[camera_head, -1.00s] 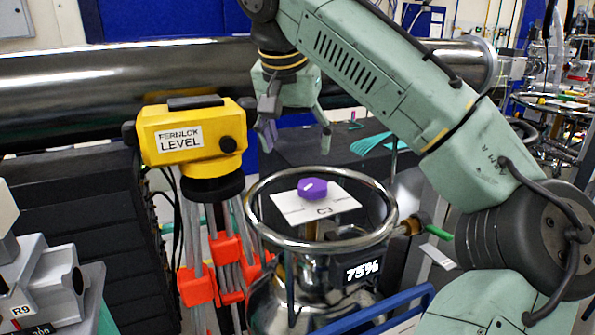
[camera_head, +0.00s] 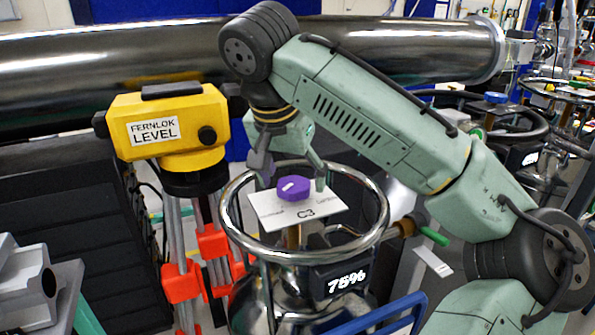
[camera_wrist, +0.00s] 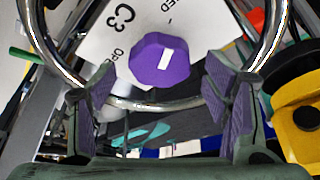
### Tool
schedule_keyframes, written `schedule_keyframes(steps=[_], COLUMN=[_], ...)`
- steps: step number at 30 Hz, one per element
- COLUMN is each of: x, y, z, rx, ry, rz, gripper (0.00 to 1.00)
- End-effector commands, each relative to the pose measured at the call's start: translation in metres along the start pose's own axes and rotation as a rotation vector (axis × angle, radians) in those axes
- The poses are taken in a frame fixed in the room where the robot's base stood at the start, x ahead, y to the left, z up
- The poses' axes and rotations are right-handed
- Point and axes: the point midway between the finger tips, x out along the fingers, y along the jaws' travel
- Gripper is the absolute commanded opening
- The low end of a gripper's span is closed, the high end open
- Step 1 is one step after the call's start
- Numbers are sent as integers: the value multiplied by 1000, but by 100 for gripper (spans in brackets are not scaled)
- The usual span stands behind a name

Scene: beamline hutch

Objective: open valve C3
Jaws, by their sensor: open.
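Valve C3 has a purple knob (camera_head: 293,188) with a white bar mark, on a white plate (camera_head: 262,212) labelled C3. It stands inside the round metal guard ring (camera_head: 375,240) of a shiny vessel. In the wrist view the knob (camera_wrist: 160,62) lies beyond and between the fingertips, with "OPE…" and "…SED" lettering partly visible on the plate (camera_wrist: 105,45). My gripper (camera_head: 291,180) is open and empty, its fingers just above and behind the knob, apart from it as far as I can tell. It also shows in the wrist view (camera_wrist: 160,92).
The guard ring surrounds the valve closely. A yellow Fernlok level (camera_head: 170,130) on a tripod stands just left of it. A large steel pipe (camera_head: 110,75) runs behind. A 75% display (camera_head: 345,281), a green-handled fitting (camera_head: 432,236) and a blue rail (camera_head: 385,315) are near the vessel.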

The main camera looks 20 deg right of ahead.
Motion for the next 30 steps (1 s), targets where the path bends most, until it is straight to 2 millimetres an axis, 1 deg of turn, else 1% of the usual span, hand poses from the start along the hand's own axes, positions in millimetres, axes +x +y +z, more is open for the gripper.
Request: schedule_keyframes(steps=[5,14,30], x=[5,6,5], y=[0,0,0], z=[6,6,6], rx=[2,2,2], ry=[1,1,1], rz=[0,0,0], gripper=[70,70,34])
